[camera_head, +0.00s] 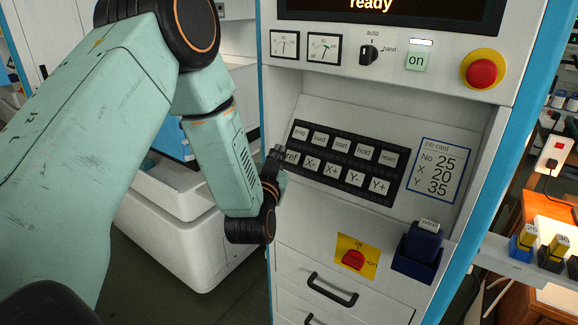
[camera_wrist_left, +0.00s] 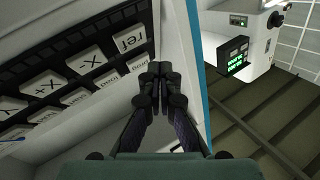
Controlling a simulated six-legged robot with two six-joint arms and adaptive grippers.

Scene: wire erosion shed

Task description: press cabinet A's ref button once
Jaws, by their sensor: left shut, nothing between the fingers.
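A white cabinet with blue edges (camera_head: 385,85) stands in front of me; no letter A shows on it. Its sloped black key panel (camera_head: 345,163) has two rows of white keys. The ref button (camera_head: 292,156) is at the left end of the lower row, partly covered by my left gripper in the head view. My left gripper (camera_head: 276,153) is shut and empty at the panel's left end. In the left wrist view the ref button (camera_wrist_left: 129,39) shows clear, close beside the fingertips (camera_wrist_left: 155,70). I cannot tell whether they touch it. My right gripper is out of view.
Above are a display reading "ready" (camera_head: 370,4), two gauges, a selector knob (camera_head: 368,53), a lit "on" button (camera_head: 417,60) and a red stop button (camera_head: 482,73). A job card (camera_head: 440,171) is right of the keys. Below are a red rotary switch (camera_head: 354,260) and drawers.

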